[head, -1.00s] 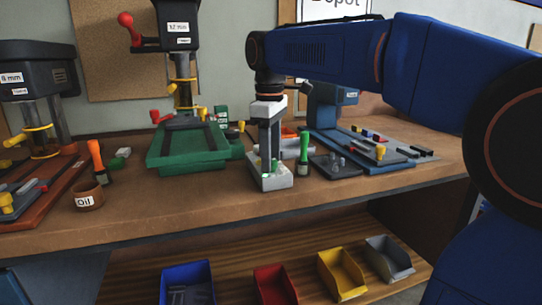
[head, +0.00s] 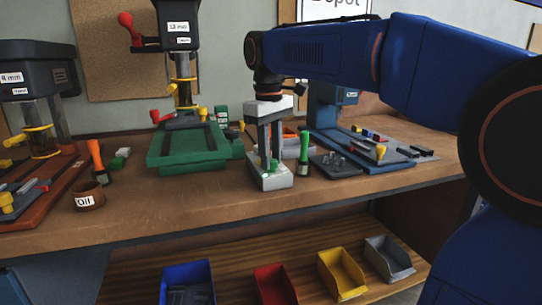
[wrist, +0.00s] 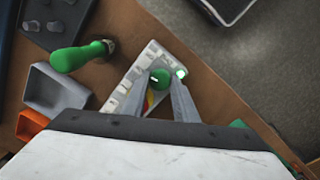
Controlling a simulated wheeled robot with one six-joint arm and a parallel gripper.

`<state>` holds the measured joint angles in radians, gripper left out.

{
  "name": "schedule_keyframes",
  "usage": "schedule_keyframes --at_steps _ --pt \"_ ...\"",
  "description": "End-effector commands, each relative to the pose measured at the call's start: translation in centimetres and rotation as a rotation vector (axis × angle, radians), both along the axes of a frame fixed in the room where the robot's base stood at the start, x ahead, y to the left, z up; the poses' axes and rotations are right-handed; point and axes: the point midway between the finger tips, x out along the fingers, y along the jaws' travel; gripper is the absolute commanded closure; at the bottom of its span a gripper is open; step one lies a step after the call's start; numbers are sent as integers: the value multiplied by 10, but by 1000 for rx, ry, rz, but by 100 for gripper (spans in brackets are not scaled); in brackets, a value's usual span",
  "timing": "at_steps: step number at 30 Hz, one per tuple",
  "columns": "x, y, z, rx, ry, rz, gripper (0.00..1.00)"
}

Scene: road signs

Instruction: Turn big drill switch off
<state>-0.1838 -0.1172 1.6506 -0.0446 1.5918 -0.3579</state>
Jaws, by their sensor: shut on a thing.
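A pale switch box with a light top (head: 272,182) sits on the bench below my gripper (head: 268,164). In the wrist view the box's top (wrist: 140,62) carries a round green knob (wrist: 160,77) and a small lit green lamp (wrist: 181,72) beside it. My gripper points down, its two fingers on either side of the knob and shut on it. The fingers partly cover the box. A green drill press (head: 188,145) marked 12 mm stands behind to the left, a dark one marked 8 mm (head: 38,85) at far left, a blue one (head: 325,110) at right.
A green-handled tool (head: 304,150) stands close to the right of the box, with a grey open bin beside it (wrist: 55,92). An orange-handled tool (head: 97,155) and an oil pot (head: 88,195) stand at left. The bench front edge (head: 240,222) is near the box.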

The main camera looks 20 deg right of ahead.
Motion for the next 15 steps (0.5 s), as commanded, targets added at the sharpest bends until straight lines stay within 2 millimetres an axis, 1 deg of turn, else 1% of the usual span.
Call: schedule_keyframes --at_steps 6,15 --pt "1 0 1 0 -3 -205 96" --pt "1 0 1 0 -2 -466 96"
